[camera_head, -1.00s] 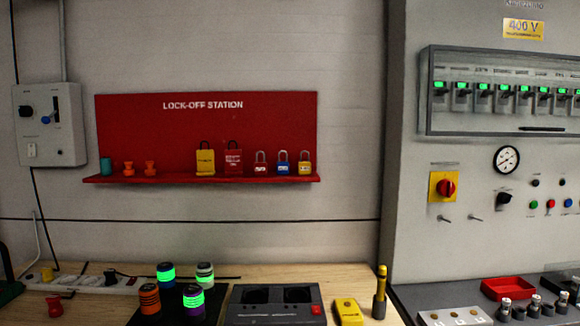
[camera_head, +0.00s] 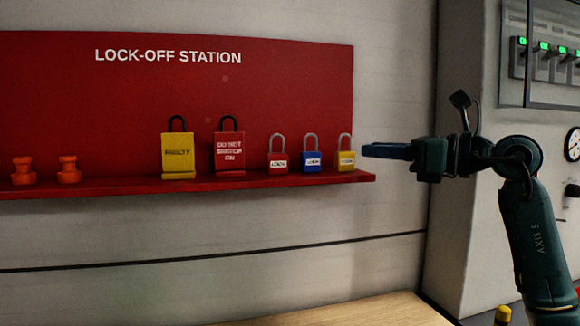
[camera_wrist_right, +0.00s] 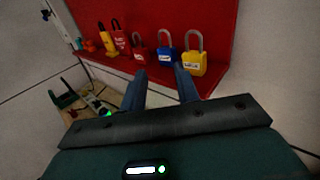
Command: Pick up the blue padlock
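The blue padlock (camera_head: 312,162) stands upright on the red shelf, between a red padlock (camera_head: 277,163) and a yellow padlock (camera_head: 346,160). In the right wrist view the blue padlock (camera_wrist_right: 166,58) lies ahead, just beyond the gap between my fingers. My right gripper (camera_head: 366,150) points left at the shelf's right end, apart from the padlocks, with the yellow one nearest in the head view. Its two blue fingers (camera_wrist_right: 160,80) are spread and empty in the right wrist view. My left gripper is not in view.
The red lock-off board (camera_head: 180,90) carries the shelf (camera_head: 110,188). A yellow tag holder (camera_head: 178,155), a red one (camera_head: 229,153) and orange pieces (camera_head: 68,170) stand to the left. A grey cabinet (camera_head: 490,110) is at right. A wooden bench (camera_head: 370,311) lies below.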

